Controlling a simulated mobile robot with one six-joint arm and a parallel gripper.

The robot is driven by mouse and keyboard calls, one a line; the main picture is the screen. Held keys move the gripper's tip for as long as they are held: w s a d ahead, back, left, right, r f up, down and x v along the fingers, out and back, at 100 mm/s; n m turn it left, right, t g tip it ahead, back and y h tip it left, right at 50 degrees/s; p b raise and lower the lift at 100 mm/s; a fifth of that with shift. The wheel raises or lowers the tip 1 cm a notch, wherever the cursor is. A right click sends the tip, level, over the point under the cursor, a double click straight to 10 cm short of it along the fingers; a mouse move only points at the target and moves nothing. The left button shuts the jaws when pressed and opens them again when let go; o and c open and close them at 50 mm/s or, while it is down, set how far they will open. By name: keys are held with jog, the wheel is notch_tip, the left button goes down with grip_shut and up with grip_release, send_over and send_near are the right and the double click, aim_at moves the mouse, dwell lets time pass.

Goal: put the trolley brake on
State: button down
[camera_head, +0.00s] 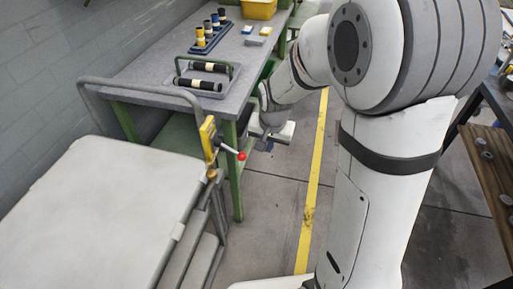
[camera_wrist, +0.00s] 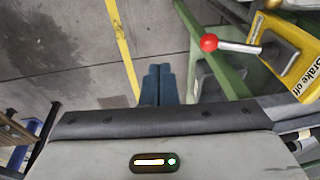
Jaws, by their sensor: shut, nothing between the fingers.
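The trolley (camera_head: 95,205) stands at lower left with a pale flat top and a grey tube handle (camera_head: 135,88).
A green-legged workbench (camera_head: 155,65) stands behind the trolley, holding a tray of black rollers (camera_head: 200,83), a rack of cylinders and a yellow bin (camera_head: 259,9). A yellow floor line (camera_head: 318,150) crosses open floor. A brown wooden bench (camera_head: 487,170) stands at right.

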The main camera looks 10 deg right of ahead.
jog(key=r, duration=0.1)
jog(key=s+d+r, duration=0.1)
jog(key=shift+s+d+r, duration=0.3)
jog(key=shift+d+r, duration=0.1)
jog(key=s+d+r+n+p, duration=0.1)
jog(key=s+r+n+p, duration=0.1)
jog(key=s+r, duration=0.4)
jog(key=s+d+r+n+p, duration=0.2)
jog(key=s+r, duration=0.3)
jog(key=s, duration=0.6)
jog(key=shift+d+r+p, duration=0.3)
jog(key=shift+r, duration=0.1)
jog(key=shift+s, duration=0.15)
